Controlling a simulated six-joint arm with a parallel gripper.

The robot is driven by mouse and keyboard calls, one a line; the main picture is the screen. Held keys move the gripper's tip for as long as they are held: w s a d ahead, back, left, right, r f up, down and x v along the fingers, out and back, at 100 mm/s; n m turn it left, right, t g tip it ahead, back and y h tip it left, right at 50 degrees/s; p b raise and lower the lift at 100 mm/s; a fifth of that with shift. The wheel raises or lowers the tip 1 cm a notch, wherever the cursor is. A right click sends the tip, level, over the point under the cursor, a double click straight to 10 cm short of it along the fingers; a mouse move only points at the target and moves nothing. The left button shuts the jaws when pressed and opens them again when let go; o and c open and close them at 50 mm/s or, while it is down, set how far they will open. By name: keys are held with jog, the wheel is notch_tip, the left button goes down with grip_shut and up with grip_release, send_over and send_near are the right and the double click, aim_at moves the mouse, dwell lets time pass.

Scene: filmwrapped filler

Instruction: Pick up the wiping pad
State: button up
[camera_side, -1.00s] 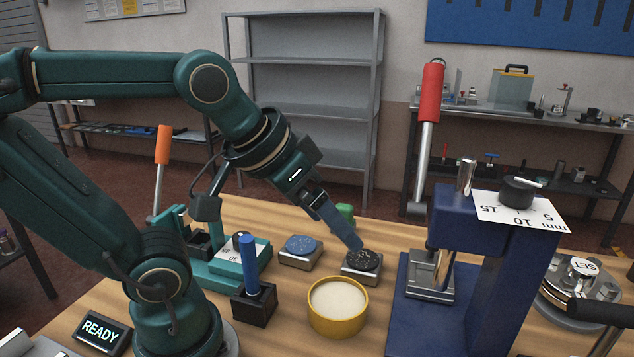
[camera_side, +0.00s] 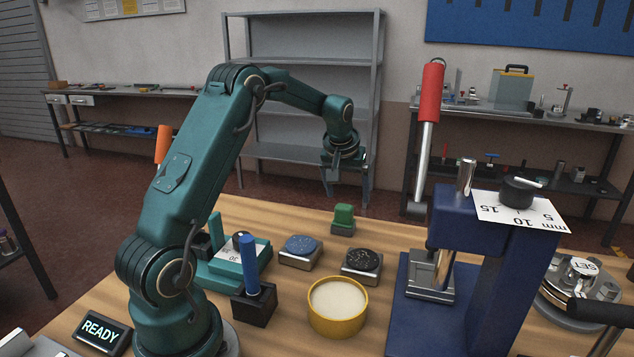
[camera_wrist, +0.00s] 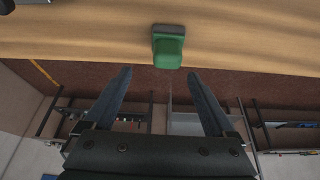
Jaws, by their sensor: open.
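The wiping pad appears to be the green block (camera_side: 343,219) with a raised grip on top, lying near the far edge of the wooden table. In the wrist view the same green block (camera_wrist: 168,47) lies beyond the fingertips, close to the table edge. My gripper (camera_side: 346,195) is high above and appears behind the block in the side view, pointing down. Its two fingers (camera_wrist: 160,73) are spread apart with nothing between them, and they do not touch the block.
A blue-topped block (camera_side: 301,246) and a black-topped block (camera_side: 361,262) sit in front of the green block. A yellow tub (camera_side: 338,322) is nearer. A blue press (camera_side: 480,215) with a red-handled lever stands at right. A teal fixture (camera_side: 228,262) is at left.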

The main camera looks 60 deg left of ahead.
aim_at(345, 204)
jog(key=shift+s+a+f, duration=0.15)
jog(key=shift+a+f, duration=0.1)
jog(key=shift+f, duration=0.25)
jog(key=shift+s+a+f, duration=0.1)
jog(key=shift+a+f, duration=0.1)
jog(key=shift+f, duration=0.3)
jog(key=shift+x, duration=2.15)
grip_shut()
jog(key=shift+r, duration=0.6)
jog(key=r, duration=0.3)
jog(key=shift+s+a+r, duration=0.15)
jog(key=shift+s, duration=0.1)
jog(key=s+a+r, duration=0.5)
jog(key=s+r, duration=0.1)
jog(key=s, duration=0.3)
jog(key=shift+s+a+r, duration=0.2)
jog(key=shift+s+r, duration=0.05)
jog(key=shift+s, duration=0.1)
